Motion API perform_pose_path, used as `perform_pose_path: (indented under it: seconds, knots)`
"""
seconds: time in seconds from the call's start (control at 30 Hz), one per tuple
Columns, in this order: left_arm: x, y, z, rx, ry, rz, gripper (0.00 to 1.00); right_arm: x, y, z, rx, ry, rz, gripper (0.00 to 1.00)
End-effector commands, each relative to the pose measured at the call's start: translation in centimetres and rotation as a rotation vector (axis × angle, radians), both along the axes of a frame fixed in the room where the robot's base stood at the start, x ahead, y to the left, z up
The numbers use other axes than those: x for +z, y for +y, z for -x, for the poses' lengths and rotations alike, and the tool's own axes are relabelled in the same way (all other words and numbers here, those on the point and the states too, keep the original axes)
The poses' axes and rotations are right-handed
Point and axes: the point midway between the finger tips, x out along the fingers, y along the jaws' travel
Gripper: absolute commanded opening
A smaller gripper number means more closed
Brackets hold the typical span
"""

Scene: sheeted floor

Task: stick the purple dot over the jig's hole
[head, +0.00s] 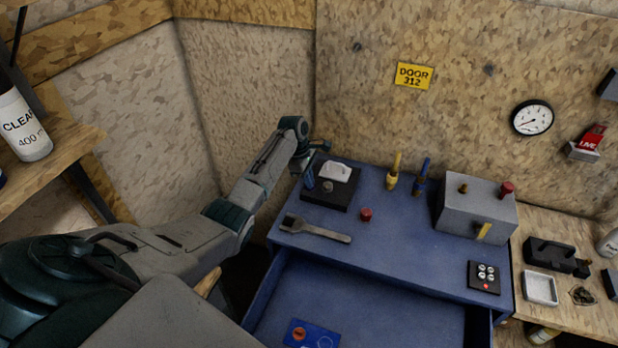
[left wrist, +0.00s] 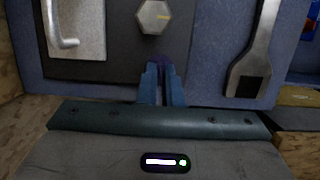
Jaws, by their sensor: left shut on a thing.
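The jig is a black square plate (head: 318,199) at the back left of the blue bench top. It carries a white block with a handle (head: 336,172) and a grey hexagonal piece (head: 327,186), which also shows in the left wrist view (left wrist: 153,17). My left gripper (head: 309,181) is over the jig's left edge, its fingers pointing down. In the left wrist view its blue fingers are together at the plate's edge. A small dark purple patch (left wrist: 164,62) shows at the tips, probably the purple dot. I cannot make out the hole.
A wrench (head: 316,230) and a red knob-like piece (head: 366,214) lie near the jig. Yellow and blue tools stand behind, with a grey box (head: 476,207) to the right. The open drawer (head: 375,310) holds a blue card (head: 311,337) with an orange dot and a ring.

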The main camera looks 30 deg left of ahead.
Motion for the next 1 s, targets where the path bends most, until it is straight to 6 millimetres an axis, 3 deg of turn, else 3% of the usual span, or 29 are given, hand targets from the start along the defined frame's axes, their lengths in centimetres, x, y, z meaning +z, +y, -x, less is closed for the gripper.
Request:
perform_pose_path:
  seconds: [0.9,1.0]
  knots:
    - [-0.84,-0.01,-0.01,0.000,-0.001,0.000,0.00,0.06,-0.14,-0.03,0.001,-0.001,0.001,0.57]
    - [-0.85,0.00,-0.01,0.000,-0.001,0.000,0.21,0.05,0.06,-0.03,0.000,-0.001,-0.001,0.57]
